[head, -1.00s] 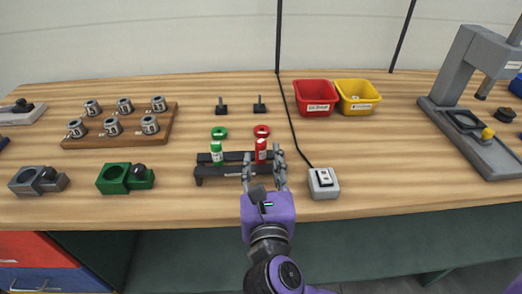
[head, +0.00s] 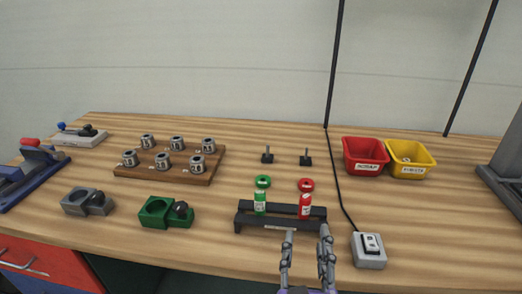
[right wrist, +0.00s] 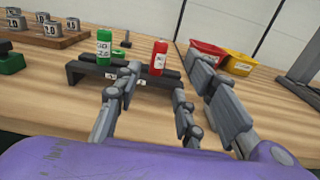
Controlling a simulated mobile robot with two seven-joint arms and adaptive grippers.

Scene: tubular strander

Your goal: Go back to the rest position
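My right gripper (head: 306,255) is at the front edge of the wooden bench, in front of the black rack. Its fingers are apart with nothing between them, and they also show apart in the right wrist view (right wrist: 165,112). The black rack (head: 281,227) holds a green bottle (head: 260,203) and a red bottle (head: 304,206), both upright. In the right wrist view the green bottle (right wrist: 104,47) and the red bottle (right wrist: 158,58) stand beyond the fingers, apart from them. My left gripper is not in view.
A white switch box (head: 369,251) sits right of my gripper, its cable running back. Green and red rings (head: 306,185) lie behind the rack. Red bin (head: 365,155), yellow bin (head: 410,159), a wooden block with metal cups (head: 168,177), and green fixture (head: 165,212) stand around. Bench front-centre is bare.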

